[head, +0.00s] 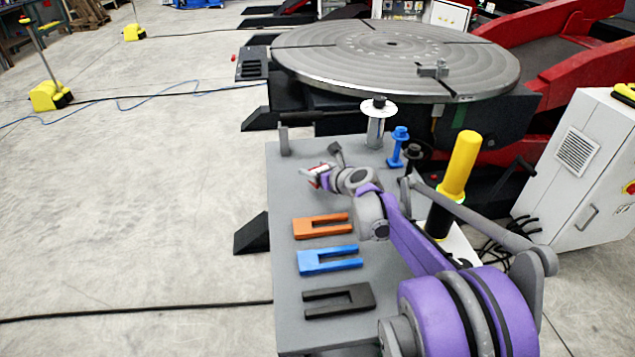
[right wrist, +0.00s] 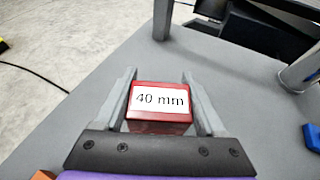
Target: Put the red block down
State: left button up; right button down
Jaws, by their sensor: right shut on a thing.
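The red block (right wrist: 160,118) has a white label reading "40 mm" on its top. In the right wrist view it sits between the two grey fingers of my right gripper (right wrist: 163,100), which is shut on it. In the head view my right gripper (head: 314,175) is over the left part of the grey table (head: 285,270), and only a little of the red block (head: 318,180) shows. I cannot tell whether the block touches the table top. My left gripper is not in view.
Orange (head: 307,228), blue (head: 310,263) and black (head: 322,306) forked plates lie on the table's near part. A grey post (head: 284,140), a white-flanged cylinder (head: 376,128) and a blue clamp piece (head: 396,150) stand at the back. A yellow-topped post (head: 460,165) stands to the right.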

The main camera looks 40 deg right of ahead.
jog(key=shift+f+b, duration=0.35)
jog(key=shift+f, duration=1.4)
jog(key=shift+f, duration=0.15)
grip_release()
jog(key=shift+s+r, duration=0.25)
jog(key=shift+r, duration=0.05)
jog(key=p+v, duration=0.1)
jog(key=v, duration=1)
jog(key=shift+s+a+p, duration=0.1)
jog(key=shift+s+p, duration=0.15)
jog(key=shift+p, duration=0.1)
